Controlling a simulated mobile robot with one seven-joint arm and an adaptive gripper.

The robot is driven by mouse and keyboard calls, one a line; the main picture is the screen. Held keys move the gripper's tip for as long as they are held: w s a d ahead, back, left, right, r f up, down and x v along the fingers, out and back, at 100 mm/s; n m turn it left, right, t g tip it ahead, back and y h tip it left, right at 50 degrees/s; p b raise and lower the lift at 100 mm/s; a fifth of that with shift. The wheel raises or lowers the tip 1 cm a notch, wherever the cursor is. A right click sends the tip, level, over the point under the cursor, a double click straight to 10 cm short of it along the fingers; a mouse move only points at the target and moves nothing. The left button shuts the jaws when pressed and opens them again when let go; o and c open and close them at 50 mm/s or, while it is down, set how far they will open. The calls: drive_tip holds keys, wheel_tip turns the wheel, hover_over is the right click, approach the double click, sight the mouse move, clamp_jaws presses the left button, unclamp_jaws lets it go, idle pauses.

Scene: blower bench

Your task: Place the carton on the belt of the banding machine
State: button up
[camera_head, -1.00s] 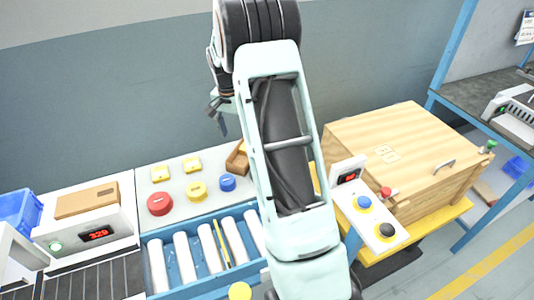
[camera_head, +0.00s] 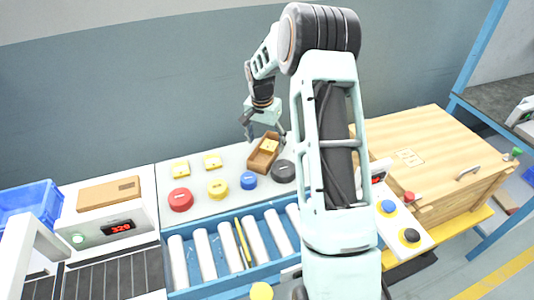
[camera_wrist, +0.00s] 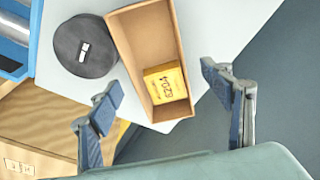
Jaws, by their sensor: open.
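A flat brown carton (camera_head: 108,193) lies on top of a white unit with a red display reading 329. The unit (camera_head: 122,228) stands behind a dark belt (camera_head: 120,272) at the lower left, and a white post (camera_head: 22,255) rises beside the belt; I take this for the banding machine. My gripper (camera_head: 264,135) is open and empty above an open brown box (camera_head: 264,158) on the light bench. In the wrist view the spread fingers of my gripper (camera_wrist: 170,85) show over that box (camera_wrist: 150,50), which holds a yellow block (camera_wrist: 165,83) inside one end.
Red (camera_head: 180,199), yellow (camera_head: 217,188), blue (camera_head: 248,180) and dark grey (camera_head: 283,171) discs sit on the bench near two yellow blocks. A blue-framed roller tray (camera_head: 232,248) lies in front. A wooden case (camera_head: 430,160) and button panel stand right. A blue bin (camera_head: 30,205) stands left.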

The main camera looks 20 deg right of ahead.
sight(267, 153)
drive_tip(key=f, duration=0.4)
drive_tip(key=shift+w+d, duration=0.1)
drive_tip(key=shift+d, duration=0.1)
drive_tip(key=c, duration=1.4)
drive_tip(key=shift+r, duration=0.15)
